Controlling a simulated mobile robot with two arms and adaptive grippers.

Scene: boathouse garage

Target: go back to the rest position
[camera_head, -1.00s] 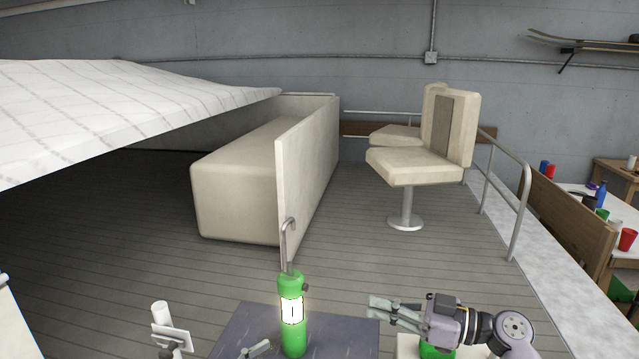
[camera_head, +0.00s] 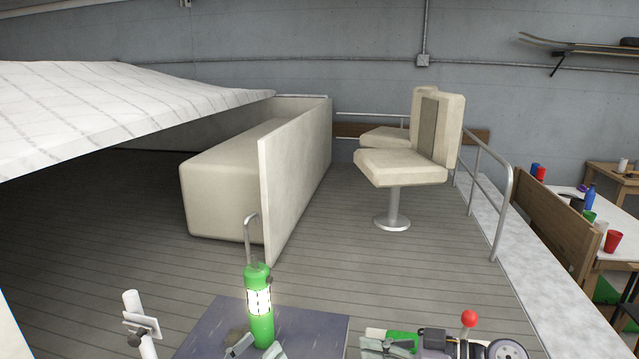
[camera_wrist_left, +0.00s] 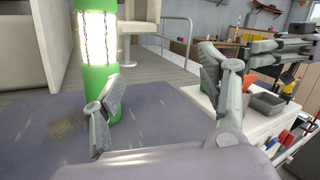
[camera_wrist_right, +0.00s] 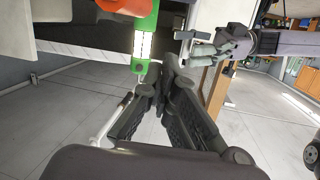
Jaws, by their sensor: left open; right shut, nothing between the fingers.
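The green lantern (camera_head: 260,325) with a lit white middle and a grey hook handle stands upright on the dark purple-grey top (camera_head: 315,330). It also shows in the left wrist view (camera_wrist_left: 98,45). My left gripper (camera_head: 258,349) is at the bottom of the head view by the lantern's base. In the left wrist view its fingers (camera_wrist_left: 165,95) are apart, with nothing between them; the left finger overlaps the lantern in the picture. My right gripper (camera_head: 376,344) is right of the dark top, shut and empty. Its closed fingers (camera_wrist_right: 165,88) show in the right wrist view.
A white post (camera_head: 133,305) stands left of the dark top. A red ball (camera_head: 470,318) shows by my right arm. Beyond are a cream bench (camera_head: 220,185), a seat (camera_head: 400,167) and a metal rail (camera_head: 505,200). The plank deck between is clear.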

